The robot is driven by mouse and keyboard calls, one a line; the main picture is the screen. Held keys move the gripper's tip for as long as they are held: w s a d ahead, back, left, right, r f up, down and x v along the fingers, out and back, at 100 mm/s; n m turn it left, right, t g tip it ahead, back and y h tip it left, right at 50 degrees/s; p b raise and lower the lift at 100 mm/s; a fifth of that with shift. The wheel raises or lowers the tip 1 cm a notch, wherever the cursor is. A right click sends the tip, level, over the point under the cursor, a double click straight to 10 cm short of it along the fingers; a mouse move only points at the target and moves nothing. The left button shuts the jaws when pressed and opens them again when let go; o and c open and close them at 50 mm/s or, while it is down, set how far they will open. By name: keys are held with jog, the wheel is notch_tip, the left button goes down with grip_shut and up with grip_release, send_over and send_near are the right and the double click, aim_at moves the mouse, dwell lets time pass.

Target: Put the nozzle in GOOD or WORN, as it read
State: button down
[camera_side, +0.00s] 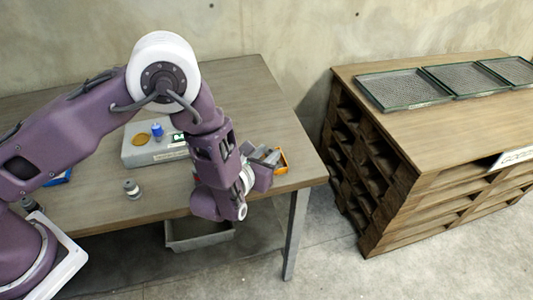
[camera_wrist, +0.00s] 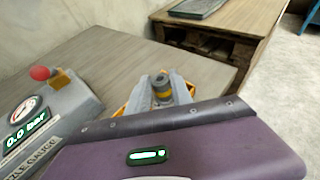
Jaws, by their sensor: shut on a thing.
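My gripper (camera_side: 265,157) is above the right end of the wooden table in the side view. In the wrist view its fingers (camera_wrist: 170,92) are shut on a grey nozzle (camera_wrist: 161,86) with a yellow-brown band. Behind the fingers is an orange-edged tray or bin (camera_side: 282,161), partly hidden; it also shows in the wrist view (camera_wrist: 124,109). I cannot tell whether the nozzle is over or inside it. The grey nozzle gauge box (camera_side: 150,155) stands left of my gripper; its display (camera_wrist: 27,128) reads 0.0 bar. No GOOD or WORN label is legible.
A small grey fitting (camera_side: 131,190) stands on the table (camera_side: 110,205) in front of the gauge. A grey bin (camera_side: 200,238) is under the table. At right, a pallet-wood bench (camera_side: 440,125) carries three mesh trays (camera_side: 403,89) and a white sign (camera_side: 513,157).

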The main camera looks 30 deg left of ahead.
jog(key=c, duration=1.1)
grip_release()
jog(key=shift+f, duration=0.1)
jog(key=shift+c, duration=0.2)
